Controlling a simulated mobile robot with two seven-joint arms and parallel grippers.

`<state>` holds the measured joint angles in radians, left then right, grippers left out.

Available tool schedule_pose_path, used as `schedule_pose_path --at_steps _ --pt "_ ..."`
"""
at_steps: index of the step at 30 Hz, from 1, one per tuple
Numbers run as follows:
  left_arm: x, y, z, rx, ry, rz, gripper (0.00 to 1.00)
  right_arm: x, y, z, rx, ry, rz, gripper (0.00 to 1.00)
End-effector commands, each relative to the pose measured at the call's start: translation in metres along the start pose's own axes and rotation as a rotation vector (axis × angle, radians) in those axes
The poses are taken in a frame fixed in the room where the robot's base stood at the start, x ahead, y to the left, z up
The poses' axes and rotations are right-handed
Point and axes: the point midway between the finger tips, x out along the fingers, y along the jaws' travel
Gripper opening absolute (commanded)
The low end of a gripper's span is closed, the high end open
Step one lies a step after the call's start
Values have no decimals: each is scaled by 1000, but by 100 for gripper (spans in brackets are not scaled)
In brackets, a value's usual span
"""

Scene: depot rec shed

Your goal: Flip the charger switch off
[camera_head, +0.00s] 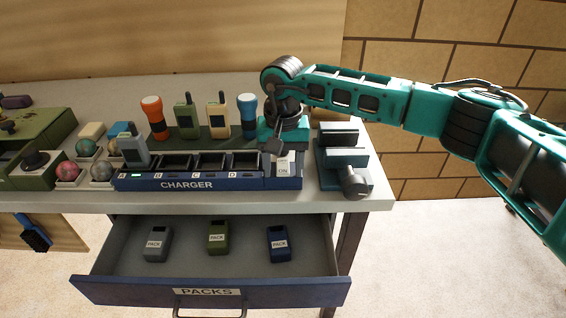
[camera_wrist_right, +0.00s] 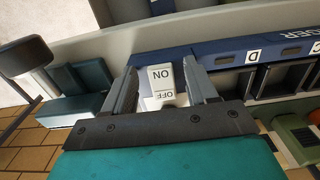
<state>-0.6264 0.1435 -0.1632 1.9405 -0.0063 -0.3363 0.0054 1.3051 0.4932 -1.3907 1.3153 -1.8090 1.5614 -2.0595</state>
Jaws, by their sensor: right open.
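The charger (camera_head: 215,184) is a long blue unit on the bench with lettered bays. A grey radio (camera_head: 134,150) stands in its leftmost bay, and a small green light shows below it. The white charger switch (camera_head: 283,167) is at the right end, marked ON toward the front; the wrist view shows the switch (camera_wrist_right: 161,84) with ON and OFF faces. I cannot tell for certain which side is pressed. My right gripper (camera_head: 274,148) is over the charger's right end. In the wrist view its fingers (camera_wrist_right: 163,88) are open on either side of the switch. My left gripper is out of view.
An open drawer (camera_head: 205,290) marked PACKS juts out below, holding several packs. A dark teal clamp-like object (camera_head: 341,160) stands right of the charger. Radios and flashlights (camera_head: 154,117) stand behind it. A tray of balls (camera_head: 69,172) is at left.

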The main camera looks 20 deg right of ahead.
Motion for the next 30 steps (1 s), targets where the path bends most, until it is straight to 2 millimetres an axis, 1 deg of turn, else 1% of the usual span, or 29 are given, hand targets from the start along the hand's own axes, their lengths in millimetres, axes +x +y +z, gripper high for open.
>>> schedule_pose_path --at_steps 5,22,23,26,30 --pt "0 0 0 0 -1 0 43 0 0 0 0 0 0 57" --pt "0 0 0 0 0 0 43 0 0 0 0 0 0 3" --pt "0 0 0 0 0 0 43 0 0 0 0 0 0 1" --pt "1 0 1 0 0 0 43 0 0 -1 1 -7 1 1" --pt "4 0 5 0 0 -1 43 0 0 -4 6 -60 4 1"
